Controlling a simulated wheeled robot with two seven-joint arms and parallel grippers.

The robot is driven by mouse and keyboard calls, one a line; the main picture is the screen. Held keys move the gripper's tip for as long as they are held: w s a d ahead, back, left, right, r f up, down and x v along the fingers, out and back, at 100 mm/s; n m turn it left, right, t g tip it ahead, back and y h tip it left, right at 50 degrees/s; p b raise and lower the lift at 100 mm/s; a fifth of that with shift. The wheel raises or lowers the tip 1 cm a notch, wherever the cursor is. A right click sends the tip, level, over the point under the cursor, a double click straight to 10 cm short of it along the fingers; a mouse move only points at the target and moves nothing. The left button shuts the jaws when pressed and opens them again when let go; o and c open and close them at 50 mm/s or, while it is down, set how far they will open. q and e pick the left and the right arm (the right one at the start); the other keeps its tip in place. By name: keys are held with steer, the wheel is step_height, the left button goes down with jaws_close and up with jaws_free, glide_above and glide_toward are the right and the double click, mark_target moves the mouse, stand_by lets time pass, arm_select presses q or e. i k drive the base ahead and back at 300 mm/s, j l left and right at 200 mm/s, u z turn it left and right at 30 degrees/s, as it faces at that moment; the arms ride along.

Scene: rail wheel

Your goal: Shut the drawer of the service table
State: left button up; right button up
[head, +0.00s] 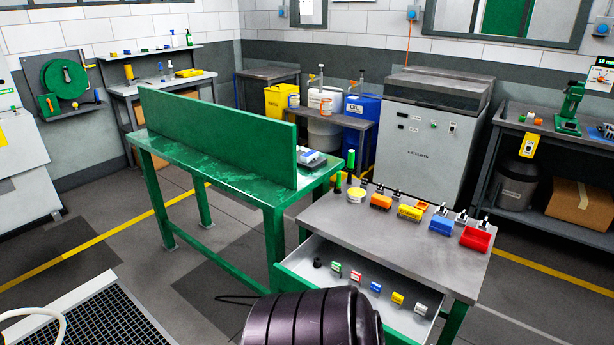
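The service table (395,238) stands at the right of centre in the head view, with a grey top and green legs. Its drawer (308,276) is pulled out toward the near left side. Several small coloured pieces lie in a row in it, among them a blue one (375,287) and a yellow one (398,298). A dark ribbed shape in the foreground hides the drawer's near part; I cannot tell what it is. Neither of my grippers is in view.
Coloured bins, including a red one (477,238), stand on the tabletop. A green workbench (240,185) with an upright panel is close on the left. A grey cabinet (432,135) stands behind. A floor grating (100,318) is at bottom left; floor between it and the workbench is clear.

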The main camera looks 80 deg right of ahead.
mark_target(308, 267)
steer(key=z, duration=2.9)
